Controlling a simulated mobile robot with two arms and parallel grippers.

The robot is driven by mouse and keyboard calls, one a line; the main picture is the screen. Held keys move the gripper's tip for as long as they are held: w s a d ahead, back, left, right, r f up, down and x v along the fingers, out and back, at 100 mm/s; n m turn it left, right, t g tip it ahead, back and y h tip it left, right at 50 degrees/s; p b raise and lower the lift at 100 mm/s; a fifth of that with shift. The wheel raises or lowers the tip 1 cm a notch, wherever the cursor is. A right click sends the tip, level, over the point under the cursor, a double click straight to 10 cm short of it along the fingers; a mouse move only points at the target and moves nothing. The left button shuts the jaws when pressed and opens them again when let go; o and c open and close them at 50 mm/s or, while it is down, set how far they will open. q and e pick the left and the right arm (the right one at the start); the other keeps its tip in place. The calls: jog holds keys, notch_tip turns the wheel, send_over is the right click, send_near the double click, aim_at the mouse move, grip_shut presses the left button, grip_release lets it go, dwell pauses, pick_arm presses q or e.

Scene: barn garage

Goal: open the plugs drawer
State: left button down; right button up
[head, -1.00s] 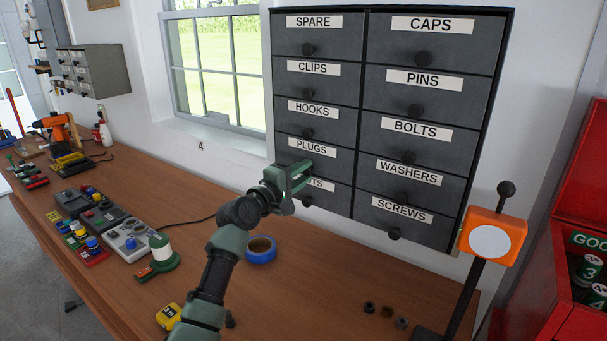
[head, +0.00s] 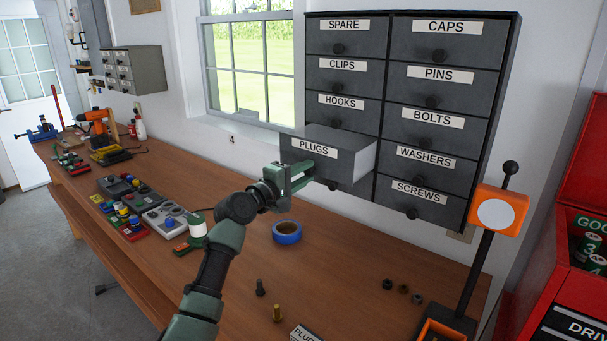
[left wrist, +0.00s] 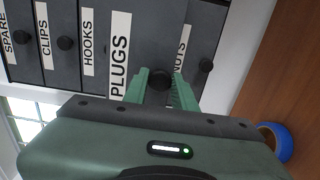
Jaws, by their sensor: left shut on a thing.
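The plugs drawer (head: 314,155) stands pulled out of the dark grey drawer cabinet (head: 383,18), in its left column below the hooks drawer. Its white side wall shows. My left gripper (head: 312,176) is at its front, shut on the round black knob, which the fingers mostly hide in the head view. In the left wrist view the knob (left wrist: 159,80) sits between the green fingers, beside the PLUGS label (left wrist: 119,54). The drawer's inside is hardly visible from here. My right gripper is not in view.
A blue tape roll (head: 287,232) lies on the wooden bench (head: 345,265) below the drawer. An orange post device (head: 498,212) and a red cabinet (head: 580,260) stand at the right.

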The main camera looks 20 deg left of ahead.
pick_arm(q)
jog(key=c, duration=1.3)
grip_release()
jog(key=shift+w+d+f, duration=0.1)
jog(key=shift+w+f, duration=0.05)
jog(key=shift+w, duration=0.2)
jog(key=shift+o, duration=0.5)
jog(key=shift+s, duration=0.25)
jog(key=shift+s+a, duration=0.35)
jog(key=shift+s, duration=0.15)
jog(key=b+v, duration=0.2)
jog(key=v, duration=0.4)
jog(key=shift+s, duration=0.35)
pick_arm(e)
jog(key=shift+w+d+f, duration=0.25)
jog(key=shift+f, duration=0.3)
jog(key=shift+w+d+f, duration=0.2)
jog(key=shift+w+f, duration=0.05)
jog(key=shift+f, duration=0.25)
